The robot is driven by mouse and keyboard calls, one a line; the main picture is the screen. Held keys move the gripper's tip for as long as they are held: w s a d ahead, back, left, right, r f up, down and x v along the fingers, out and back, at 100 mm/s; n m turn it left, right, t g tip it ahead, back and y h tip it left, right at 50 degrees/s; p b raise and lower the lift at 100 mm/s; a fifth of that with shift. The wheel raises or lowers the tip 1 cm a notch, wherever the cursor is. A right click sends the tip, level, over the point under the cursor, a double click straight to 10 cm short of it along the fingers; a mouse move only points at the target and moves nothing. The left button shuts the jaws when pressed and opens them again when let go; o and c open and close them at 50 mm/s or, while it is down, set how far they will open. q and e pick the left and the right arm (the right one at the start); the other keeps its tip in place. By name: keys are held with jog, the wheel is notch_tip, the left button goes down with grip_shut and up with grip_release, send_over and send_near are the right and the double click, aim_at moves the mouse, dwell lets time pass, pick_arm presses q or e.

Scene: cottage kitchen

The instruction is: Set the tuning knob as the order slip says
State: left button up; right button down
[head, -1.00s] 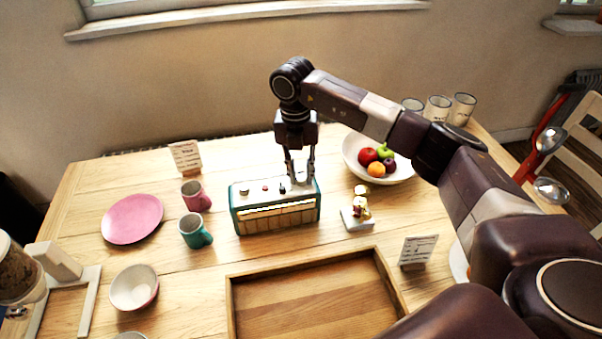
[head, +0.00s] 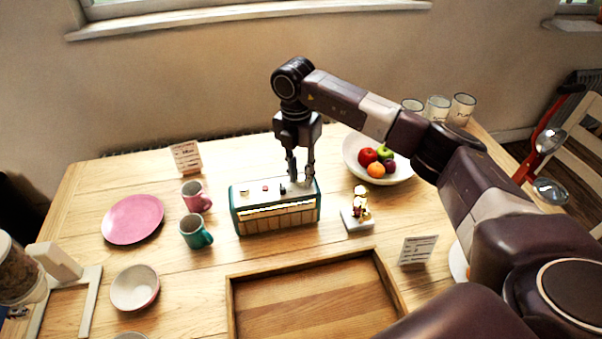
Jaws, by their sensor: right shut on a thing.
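A teal radio (head: 277,221) with a cream and brown front stands on the table. Several small controls sit along its white top, among them a red one (head: 265,188) and a dark one (head: 283,189). My right gripper (head: 301,181) points straight down at the right end of the top. It is shut on the tuning knob, which its fingers mostly hide. Two written cards stand on the table, one at the back left (head: 186,156) and one at the right (head: 418,250). Their writing is too small to read. My left gripper is out of view.
A pink mug (head: 192,196) and a teal mug (head: 193,233) stand left of the radio. A figurine (head: 359,204) and a fruit bowl (head: 402,172) are at its right. A wooden tray (head: 231,300) lies in front. A pink plate (head: 132,219) is at left.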

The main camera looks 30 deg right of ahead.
aim_at(299, 177)
jog(key=c, duration=1.7)
grip_release()
jog(key=r, duration=1.2)
jog(key=shift+w+a, duration=0.25)
